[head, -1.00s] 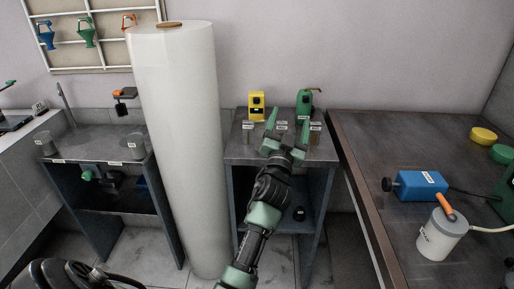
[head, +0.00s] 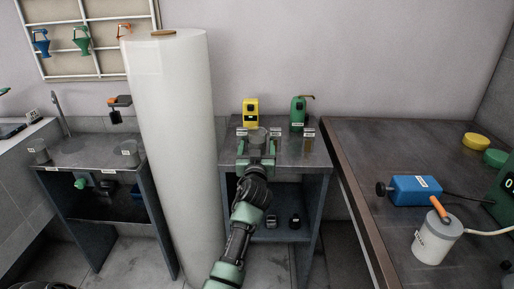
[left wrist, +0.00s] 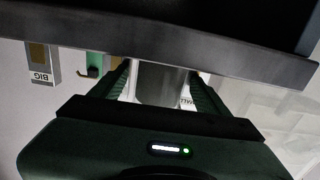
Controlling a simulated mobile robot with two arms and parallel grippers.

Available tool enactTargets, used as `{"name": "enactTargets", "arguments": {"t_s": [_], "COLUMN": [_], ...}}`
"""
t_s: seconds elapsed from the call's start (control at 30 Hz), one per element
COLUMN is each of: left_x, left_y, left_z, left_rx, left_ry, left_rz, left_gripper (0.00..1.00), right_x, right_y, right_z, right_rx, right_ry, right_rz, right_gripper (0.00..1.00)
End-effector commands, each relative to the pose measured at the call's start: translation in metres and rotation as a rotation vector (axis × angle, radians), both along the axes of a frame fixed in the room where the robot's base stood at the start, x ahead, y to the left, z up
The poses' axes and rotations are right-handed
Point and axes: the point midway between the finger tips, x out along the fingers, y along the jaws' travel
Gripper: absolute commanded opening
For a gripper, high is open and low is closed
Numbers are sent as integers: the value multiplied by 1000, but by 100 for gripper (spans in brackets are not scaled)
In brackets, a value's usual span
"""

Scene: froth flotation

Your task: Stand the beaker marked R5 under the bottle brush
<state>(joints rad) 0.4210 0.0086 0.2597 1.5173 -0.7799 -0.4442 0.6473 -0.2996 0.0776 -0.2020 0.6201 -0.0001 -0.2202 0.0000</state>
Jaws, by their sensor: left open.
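My left gripper (head: 257,158) is open at the front of the small middle bench. A grey beaker (head: 257,135) stands just beyond and between its fingers. In the left wrist view a grey cylinder (left wrist: 160,82), probably this beaker, sits between the open fingers (left wrist: 160,92). I cannot read R5 on it, as its marking is hidden or too small. Two more grey labelled beakers stand on the left bench, one at its left end (head: 39,152) and one at its right front (head: 130,154). I cannot surely pick out the bottle brush. My right gripper is not in view.
A tall white roll (head: 172,150) stands between the left bench and the middle bench (head: 310,158). A yellow device (head: 251,112) and a green bottle (head: 298,112) stand behind the beaker. An orange and black fixture (head: 117,108) hangs over the left bench. The right table (head: 360,160) holds a blue device.

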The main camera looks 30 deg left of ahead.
Motion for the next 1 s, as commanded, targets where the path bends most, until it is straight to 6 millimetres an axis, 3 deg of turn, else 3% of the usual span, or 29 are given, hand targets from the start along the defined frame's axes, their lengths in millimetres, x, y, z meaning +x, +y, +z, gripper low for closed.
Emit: {"name": "enactTargets", "arguments": {"t_s": [0.17, 0.4, 0.43, 0.47, 0.77, 1.0], "left_x": [0, 0, 0, 0, 0, 0], "left_y": [0, 0, -1, -1, 0, 0], "left_z": [0, 0, 1, 1, 6, 37], "left_rx": [0, 0, 1, 1, 0, 2], "left_ry": [0, 0, -1, -1, -2, -5], "left_rz": [-1, -1, -1, -1, -1, -1], "left_gripper": [76, 9, 9, 2, 2, 2], "right_x": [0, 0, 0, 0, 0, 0], "right_y": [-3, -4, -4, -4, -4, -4], "right_z": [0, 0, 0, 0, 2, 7], "right_rx": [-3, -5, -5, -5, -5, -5], "right_ry": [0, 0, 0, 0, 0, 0], "right_rz": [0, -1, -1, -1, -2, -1], "right_gripper": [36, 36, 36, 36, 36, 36]}}
